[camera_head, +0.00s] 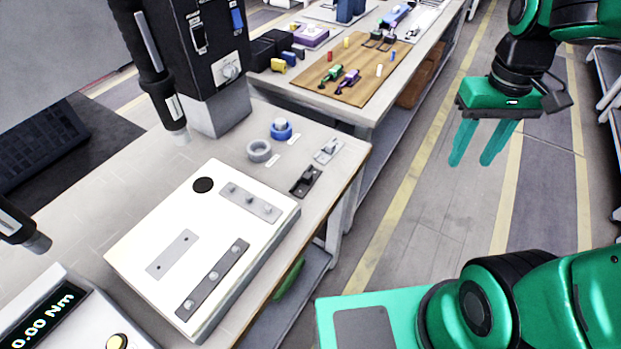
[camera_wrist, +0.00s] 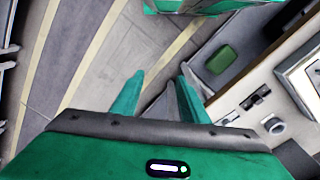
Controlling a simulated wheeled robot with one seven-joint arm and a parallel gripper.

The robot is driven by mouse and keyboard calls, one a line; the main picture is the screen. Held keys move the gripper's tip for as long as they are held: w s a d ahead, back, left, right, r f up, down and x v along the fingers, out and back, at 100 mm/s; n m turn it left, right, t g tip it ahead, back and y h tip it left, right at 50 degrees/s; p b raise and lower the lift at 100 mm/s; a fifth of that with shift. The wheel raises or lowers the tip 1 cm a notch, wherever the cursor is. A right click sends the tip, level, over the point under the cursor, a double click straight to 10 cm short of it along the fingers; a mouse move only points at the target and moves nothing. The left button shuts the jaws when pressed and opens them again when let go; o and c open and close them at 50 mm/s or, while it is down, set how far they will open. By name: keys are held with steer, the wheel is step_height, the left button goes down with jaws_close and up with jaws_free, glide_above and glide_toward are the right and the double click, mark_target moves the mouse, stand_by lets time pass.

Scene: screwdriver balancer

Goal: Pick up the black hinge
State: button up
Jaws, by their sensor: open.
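The black hinge (camera_head: 305,181) lies on the pale workbench near its right edge, in front of a similar silver-grey hinge (camera_head: 328,151). In the wrist view the black hinge (camera_wrist: 256,98) is small, on the bench at the right, beyond my fingers. My gripper (camera_head: 484,158) hangs over the floor, to the right of the bench and well apart from the hinge. Its two green fingers are spread with nothing between them; they also show in the wrist view (camera_wrist: 158,95).
A white fixture box (camera_head: 185,215) with metal strips stands left of the hinge. A grey ring (camera_head: 260,151) and a blue ring (camera_head: 281,129) lie behind it. A dark tool column (camera_head: 205,50) rises at the back. Floor between bench and gripper is free.

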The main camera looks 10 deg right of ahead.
steer(key=w+a+n, duration=0.5)
steer(key=w+a, duration=0.3)
steer(key=a, duration=0.2)
steer(key=n, duration=0.7)
glide_above(308, 175)
step_height(308, 175, down, 9)
steer(key=shift+r, duration=0.1)
steer(key=shift+f, duration=2.9)
jaws_close()
